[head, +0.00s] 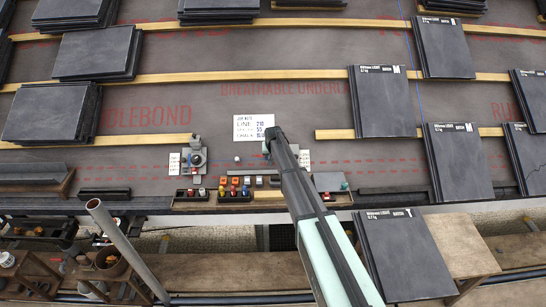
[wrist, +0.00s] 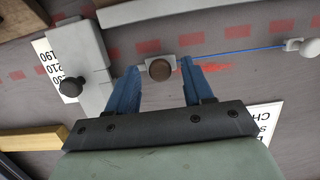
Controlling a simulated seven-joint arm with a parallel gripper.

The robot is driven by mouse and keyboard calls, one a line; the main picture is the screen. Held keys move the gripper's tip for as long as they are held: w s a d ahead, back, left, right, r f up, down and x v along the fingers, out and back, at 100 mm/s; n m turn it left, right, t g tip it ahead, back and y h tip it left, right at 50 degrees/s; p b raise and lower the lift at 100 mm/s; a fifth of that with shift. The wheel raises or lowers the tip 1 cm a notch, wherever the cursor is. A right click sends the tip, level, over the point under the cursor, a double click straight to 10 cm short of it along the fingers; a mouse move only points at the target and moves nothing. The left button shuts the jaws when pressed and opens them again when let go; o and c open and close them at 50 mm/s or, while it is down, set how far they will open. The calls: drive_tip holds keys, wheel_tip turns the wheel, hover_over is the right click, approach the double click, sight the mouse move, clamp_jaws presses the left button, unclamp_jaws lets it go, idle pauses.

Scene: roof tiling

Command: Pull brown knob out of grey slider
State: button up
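The brown knob (wrist: 159,70) is round and dark, and sits at the grey slider (wrist: 142,73) in the wrist view. My gripper (wrist: 159,66) is open, with one blue finger on each side of the knob. A gap shows between the knob and each finger, so nothing is held. In the head view my gripper (head: 275,138) is low over the roof's lower part, beside the white label board. There the arm and gripper hide the knob and slider.
A light grey block (wrist: 92,62) with a black knob (wrist: 70,87) stands left of my gripper. A blue line runs right to a white piece (wrist: 293,44). A tray of coloured parts (head: 250,195) lies below in the head view, with slate stacks (head: 380,101) to the right.

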drive_tip(key=v, duration=1.3)
drive_tip(key=shift+r, duration=0.35)
drive_tip(key=shift+s, duration=0.1)
drive_tip(key=s+d+f+g, duration=0.3)
drive_tip(key=s+f, duration=0.7)
drive_tip(key=s, duration=1.3)
drive_tip(key=s+d+f+g, duration=0.4)
drive_tip(key=s+f, duration=0.7)
drive_tip(key=s, duration=1.1)
drive_tip(key=s+d+f+g, duration=0.4)
drive_tip(key=s+f, duration=0.6)
drive_tip(key=s, duration=1.3)
drive_tip(key=shift+s+d+f, duration=0.3)
drive_tip(key=shift+d+f, duration=0.05)
drive_tip(key=shift+d, duration=0.75)
